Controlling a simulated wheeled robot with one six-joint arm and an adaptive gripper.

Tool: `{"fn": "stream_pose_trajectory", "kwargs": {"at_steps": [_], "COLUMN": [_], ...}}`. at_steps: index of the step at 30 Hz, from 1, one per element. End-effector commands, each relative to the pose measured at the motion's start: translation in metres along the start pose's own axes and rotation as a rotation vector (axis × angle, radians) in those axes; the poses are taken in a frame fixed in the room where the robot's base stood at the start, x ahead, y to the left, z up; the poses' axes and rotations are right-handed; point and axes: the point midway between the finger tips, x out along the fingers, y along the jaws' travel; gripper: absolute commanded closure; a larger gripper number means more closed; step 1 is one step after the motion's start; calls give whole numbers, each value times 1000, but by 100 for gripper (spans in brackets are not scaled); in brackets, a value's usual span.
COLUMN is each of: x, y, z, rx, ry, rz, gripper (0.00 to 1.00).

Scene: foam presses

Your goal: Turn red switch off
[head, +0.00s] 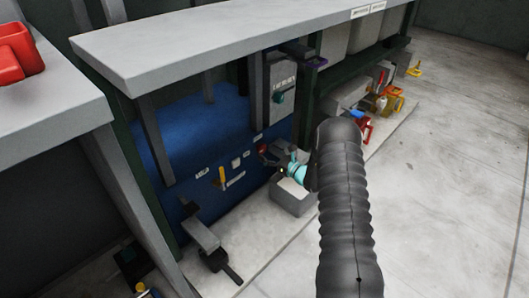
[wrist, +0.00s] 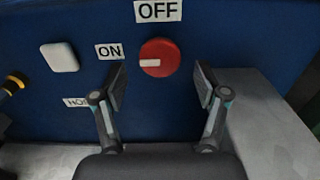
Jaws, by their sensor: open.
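The red switch (wrist: 165,50) is a round knob on a blue panel (wrist: 220,35). Its white mark points left, toward the ON label (wrist: 109,51). The OFF label (wrist: 158,11) is directly above the knob. My gripper (wrist: 160,82) is open and empty, its two fingers spread to the left and right, just below and in front of the knob. In the head view my gripper (head: 285,166) is at the blue panel, beside a small red spot that seems to be the switch (head: 262,149). My arm hides part of the panel's right side.
A white square button (wrist: 59,57) and a yellow-tipped black part (wrist: 13,83) are left of the switch. A grey box (wrist: 265,115) stands at the lower right. A grey tabletop (head: 200,40) overhangs the panel. Open floor (head: 460,190) lies to the right.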

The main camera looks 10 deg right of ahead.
Motion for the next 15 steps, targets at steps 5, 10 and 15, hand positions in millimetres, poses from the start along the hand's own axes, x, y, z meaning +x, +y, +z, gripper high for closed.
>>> {"fn": "stream_pose_trajectory", "kwargs": {"at_steps": [5, 10, 15], "x": [20, 27, 27], "y": [0, 0, 0], "z": [-1, 0, 0], "rx": [-1, 0, 0], "ry": [0, 1, 1], "rz": [2, 0, 0], "gripper": [27, 27, 27]}}
